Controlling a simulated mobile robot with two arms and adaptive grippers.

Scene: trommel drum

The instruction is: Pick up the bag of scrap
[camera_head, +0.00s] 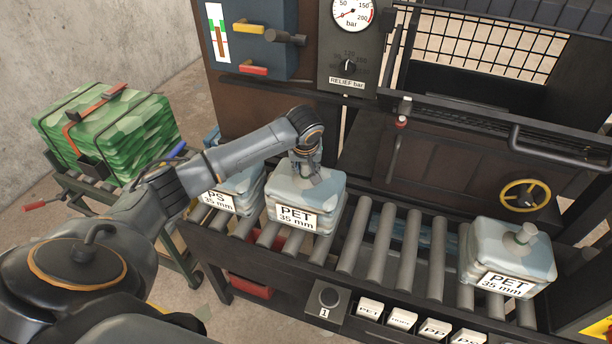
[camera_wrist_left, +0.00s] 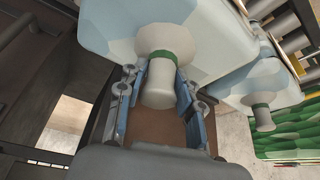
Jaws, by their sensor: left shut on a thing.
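A pale blue-white scrap bag (camera_head: 325,192) labelled PET 35 mm stands upright on the roller conveyor, left of its middle. My left gripper (camera_head: 307,166) reaches it from above and is shut on its neck. In the left wrist view, the fingers of my left gripper (camera_wrist_left: 160,98) lie on both sides of the grey neck, below a green band, and the bag (camera_wrist_left: 108,28) fills the top. A second bag (camera_head: 232,190) labelled PS 35 mm stands just left, partly hidden by my arm. A third bag (camera_head: 508,250) labelled PET 35 mm stands at the right end. My right gripper is not in view.
Bare rollers (camera_head: 405,240) lie between the held bag and the right-hand bag. A dark machine with a gauge (camera_head: 352,14), a handle bar and a yellow handwheel (camera_head: 525,196) rises behind the conveyor. A green strapped bale (camera_head: 110,135) rests on a stand at the left.

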